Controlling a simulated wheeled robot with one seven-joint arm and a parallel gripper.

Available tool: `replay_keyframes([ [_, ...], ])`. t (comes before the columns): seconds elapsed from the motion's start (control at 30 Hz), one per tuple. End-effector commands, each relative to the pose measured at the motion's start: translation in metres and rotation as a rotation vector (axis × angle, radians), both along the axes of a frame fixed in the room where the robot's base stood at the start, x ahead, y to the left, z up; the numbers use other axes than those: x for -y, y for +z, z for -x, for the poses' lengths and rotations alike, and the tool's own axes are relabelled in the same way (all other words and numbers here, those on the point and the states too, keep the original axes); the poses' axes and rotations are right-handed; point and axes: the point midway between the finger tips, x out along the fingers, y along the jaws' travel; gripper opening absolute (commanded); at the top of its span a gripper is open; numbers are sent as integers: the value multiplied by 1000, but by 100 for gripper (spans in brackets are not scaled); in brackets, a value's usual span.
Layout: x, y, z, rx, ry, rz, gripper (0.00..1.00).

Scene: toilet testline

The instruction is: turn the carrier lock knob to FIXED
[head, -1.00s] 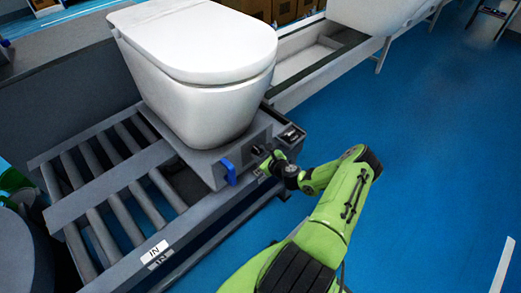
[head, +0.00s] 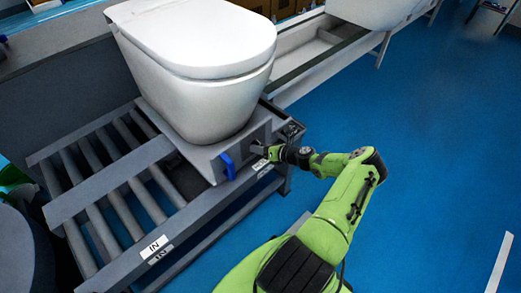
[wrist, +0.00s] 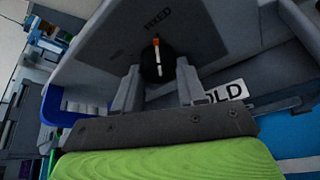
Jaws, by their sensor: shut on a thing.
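The carrier lock knob (wrist: 157,64) is black with a white line and an orange tip. It sits on the grey side face of the carrier (head: 205,158), under the white toilet (head: 195,85). In the wrist view the knob's marked end points up, roughly toward the FIXED label (wrist: 158,19). A second, faint label lies to the left and cannot be read. My gripper (wrist: 159,78) is shut on the knob, one finger on each side. In the head view my gripper (head: 264,151) is at the carrier's side and hides the knob.
A blue handle (head: 228,166) sticks out left of my gripper; it also shows in the wrist view (wrist: 66,108). A roller conveyor (head: 110,190) with an IN label lies to the left. A partly hidden label (wrist: 224,92) is below right of the knob. Blue floor is open on the right.

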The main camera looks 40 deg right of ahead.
Motion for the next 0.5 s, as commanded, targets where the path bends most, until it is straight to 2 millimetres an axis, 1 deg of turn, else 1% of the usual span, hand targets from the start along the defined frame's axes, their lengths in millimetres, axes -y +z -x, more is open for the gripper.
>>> replay_keyframes([
  [0.23, 1, 0, -1, 0, -3, -85, 10],
  [0.5, 1, 1, -1, 0, -2, -111, 10],
])
